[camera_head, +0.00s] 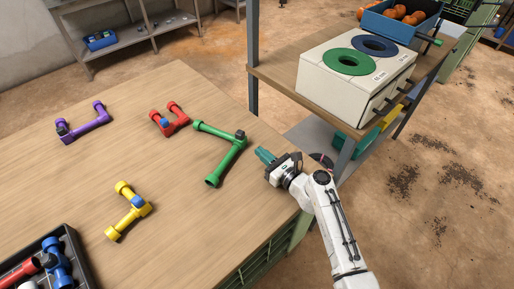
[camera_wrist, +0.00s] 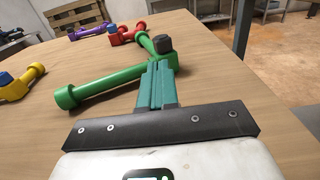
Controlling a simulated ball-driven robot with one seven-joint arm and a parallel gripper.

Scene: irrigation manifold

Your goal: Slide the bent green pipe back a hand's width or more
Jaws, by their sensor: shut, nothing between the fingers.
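The bent green pipe (camera_head: 227,154) lies on the wooden table near its right edge. It has one long arm towards the upper left, a dark cap at the bend and a shorter arm towards the front. In the wrist view the green pipe (camera_wrist: 103,86) lies just beyond my fingertips, partly hidden behind them. My gripper (camera_head: 264,155) has teal fingers, shut and empty, and is to the right of the pipe near the table edge. The fingers also show in the wrist view (camera_wrist: 157,75). I cannot tell whether they touch the pipe.
A red pipe (camera_head: 171,119) lies close behind the green one's far end. A purple pipe (camera_head: 88,125) and a yellow pipe (camera_head: 130,209) lie further left. A dark crate (camera_head: 75,247) stands at the front left. A shelf with a white box (camera_head: 345,92) stands behind right.

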